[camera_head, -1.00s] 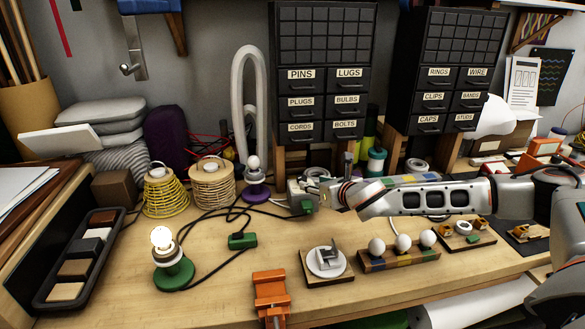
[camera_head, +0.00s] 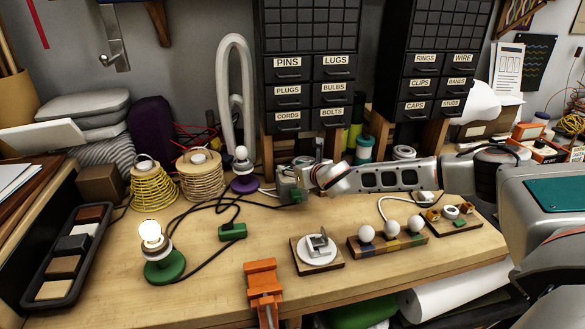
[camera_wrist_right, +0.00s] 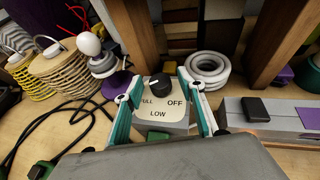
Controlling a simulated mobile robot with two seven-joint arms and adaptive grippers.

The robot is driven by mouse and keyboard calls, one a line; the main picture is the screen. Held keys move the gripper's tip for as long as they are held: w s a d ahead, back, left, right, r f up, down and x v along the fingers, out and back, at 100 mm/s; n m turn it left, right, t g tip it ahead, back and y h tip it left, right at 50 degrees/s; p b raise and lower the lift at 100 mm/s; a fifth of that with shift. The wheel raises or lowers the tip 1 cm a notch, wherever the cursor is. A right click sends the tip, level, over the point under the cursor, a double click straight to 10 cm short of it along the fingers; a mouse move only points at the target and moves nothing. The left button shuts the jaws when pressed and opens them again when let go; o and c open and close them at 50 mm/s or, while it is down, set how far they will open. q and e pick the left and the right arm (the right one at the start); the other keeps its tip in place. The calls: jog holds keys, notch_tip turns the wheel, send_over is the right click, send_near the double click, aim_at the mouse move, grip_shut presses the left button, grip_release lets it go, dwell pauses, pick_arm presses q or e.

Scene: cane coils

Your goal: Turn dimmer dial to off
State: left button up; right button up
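The dimmer box (camera_wrist_right: 161,112) has a pale top plate marked FULL, OFF and LOW. Its round black dial (camera_wrist_right: 162,86) has a white mark that points left, toward FULL. My right gripper (camera_wrist_right: 160,80) is open, with one teal-sided finger on each side of the dial; I cannot tell whether they touch the box. In the head view, my right gripper (camera_head: 290,189) is at the dimmer, which it partly hides. The bulb (camera_head: 150,233) on the green-based lamp (camera_head: 165,266) glows. My left gripper is not in view.
Black cords and a green block (camera_head: 232,232) lie left of the dimmer. A purple-based lamp (camera_head: 243,183) stands close by. A white coil (camera_wrist_right: 207,70) lies beyond the gripper. An orange clamp (camera_head: 263,280) grips the front edge.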

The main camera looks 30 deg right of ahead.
jog(key=shift+c, duration=1)
jog(key=c, duration=0.9)
